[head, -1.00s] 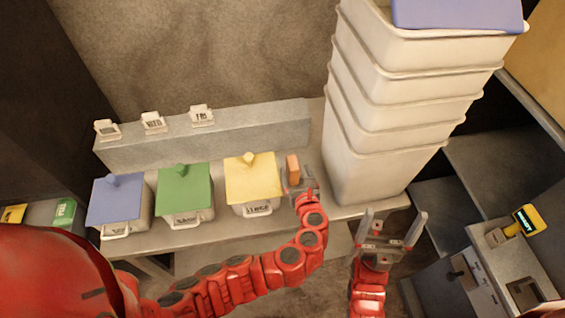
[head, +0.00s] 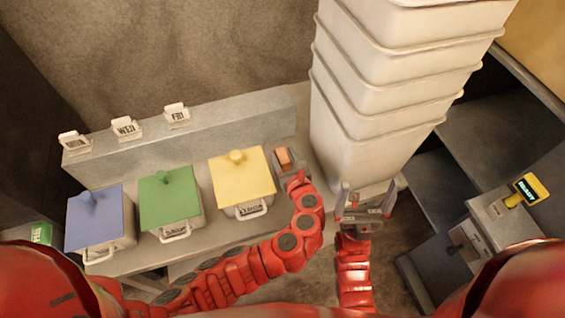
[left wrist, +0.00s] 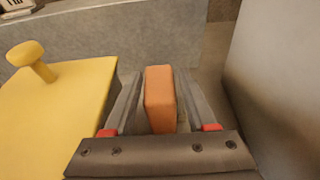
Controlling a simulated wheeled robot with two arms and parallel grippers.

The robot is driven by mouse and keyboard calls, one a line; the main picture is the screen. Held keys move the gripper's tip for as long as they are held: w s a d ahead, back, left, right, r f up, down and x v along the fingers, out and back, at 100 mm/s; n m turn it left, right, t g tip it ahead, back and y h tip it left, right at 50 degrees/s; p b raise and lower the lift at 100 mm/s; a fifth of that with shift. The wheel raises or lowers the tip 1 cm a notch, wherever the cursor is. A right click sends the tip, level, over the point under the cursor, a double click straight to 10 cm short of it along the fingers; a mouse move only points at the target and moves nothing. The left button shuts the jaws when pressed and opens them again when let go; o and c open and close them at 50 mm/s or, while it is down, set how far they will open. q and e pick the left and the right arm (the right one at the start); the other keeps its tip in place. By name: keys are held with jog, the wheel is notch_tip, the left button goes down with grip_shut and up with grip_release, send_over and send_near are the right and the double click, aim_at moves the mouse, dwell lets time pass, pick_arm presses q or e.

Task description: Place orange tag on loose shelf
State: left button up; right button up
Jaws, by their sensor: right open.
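The orange tag (head: 283,157) is a small upright block between the fingers of my left gripper (head: 288,160). My right gripper (head: 364,198) is open and empty, in front of the tub stack's base. No shelf is clearly marked as the loose one; a grey raised ledge (head: 190,141) runs along the back of the counter.
Boxes with blue (head: 94,218), green (head: 168,199) and yellow (head: 241,176) lids line the counter (head: 140,255). Day cards, including one reading FRI (head: 177,114), stand on the ledge. A tall white tub stack (head: 375,110) blocks the right side. A yellow reader (head: 530,188) is at far right.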

pick_arm(q)
jog(key=shift+w+a+f, duration=0.2)
jog(key=shift+w, duration=0.1)
jog(key=c, duration=0.5)
jog(key=shift+c, duration=1.1)
jog(key=shift+s+d, duration=0.1)
jog(key=shift+s, duration=0.05)
grip_shut()
jog(key=shift+r, duration=0.1)
